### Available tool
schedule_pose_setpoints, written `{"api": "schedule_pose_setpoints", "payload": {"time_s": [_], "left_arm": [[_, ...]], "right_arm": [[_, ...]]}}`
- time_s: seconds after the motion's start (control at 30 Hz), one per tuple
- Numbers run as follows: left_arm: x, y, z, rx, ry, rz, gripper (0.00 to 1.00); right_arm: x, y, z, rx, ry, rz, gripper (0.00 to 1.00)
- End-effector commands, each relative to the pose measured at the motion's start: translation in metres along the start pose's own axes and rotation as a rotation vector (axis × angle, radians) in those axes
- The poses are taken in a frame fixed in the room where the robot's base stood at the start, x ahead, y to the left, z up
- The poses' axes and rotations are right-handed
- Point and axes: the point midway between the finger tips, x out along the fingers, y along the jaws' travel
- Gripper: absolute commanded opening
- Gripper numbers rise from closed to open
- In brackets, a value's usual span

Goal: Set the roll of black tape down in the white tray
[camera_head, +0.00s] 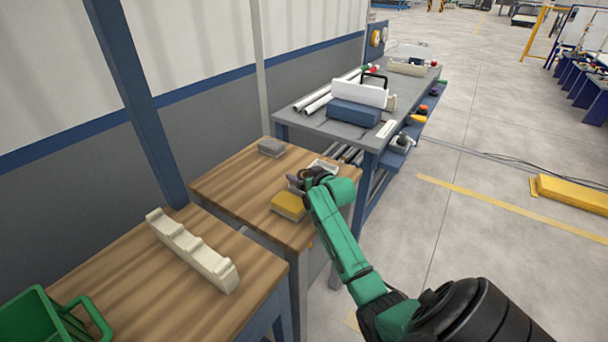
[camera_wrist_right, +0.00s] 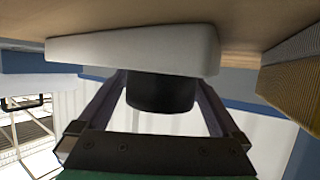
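The roll of black tape (camera_wrist_right: 160,93) sits between the two fingers of my right gripper (camera_wrist_right: 162,88), which look closed on its sides. The white tray (camera_wrist_right: 125,50) is right by the tape in the wrist view, which appears upside down, and its wall hides one end of the roll. I cannot tell whether the tape touches the tray. In the head view the tray (camera_head: 322,166) lies near the far right corner of the wooden table, just behind my right gripper (camera_head: 298,183). The tape is hard to make out there. My left gripper is not in view.
A yellow-topped block (camera_head: 288,206) lies close in front of the gripper, and a grey block (camera_head: 271,146) lies farther back. A grey bench (camera_head: 335,127) with pipes and a blue box stands beyond. A cream pipe rack (camera_head: 192,250) and green bin (camera_head: 35,318) are on the nearer table.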

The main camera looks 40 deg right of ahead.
Motion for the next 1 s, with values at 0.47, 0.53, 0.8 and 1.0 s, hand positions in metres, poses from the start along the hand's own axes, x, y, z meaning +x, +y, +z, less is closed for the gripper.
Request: {"api": "schedule_pose_setpoints", "payload": {"time_s": [0.47,0.53,0.8,1.0], "left_arm": [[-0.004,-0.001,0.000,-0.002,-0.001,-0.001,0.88],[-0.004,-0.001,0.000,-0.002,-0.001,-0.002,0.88],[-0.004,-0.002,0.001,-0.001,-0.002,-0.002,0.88],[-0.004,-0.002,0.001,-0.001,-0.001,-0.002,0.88]], "right_arm": [[-0.033,0.000,0.000,-0.002,0.000,0.000,1.00],[-0.048,0.000,0.000,0.000,0.000,0.000,1.00],[-0.106,0.000,0.000,-0.001,-0.001,0.000,1.00],[-0.121,0.000,-0.001,0.000,0.000,0.001,1.00]]}}
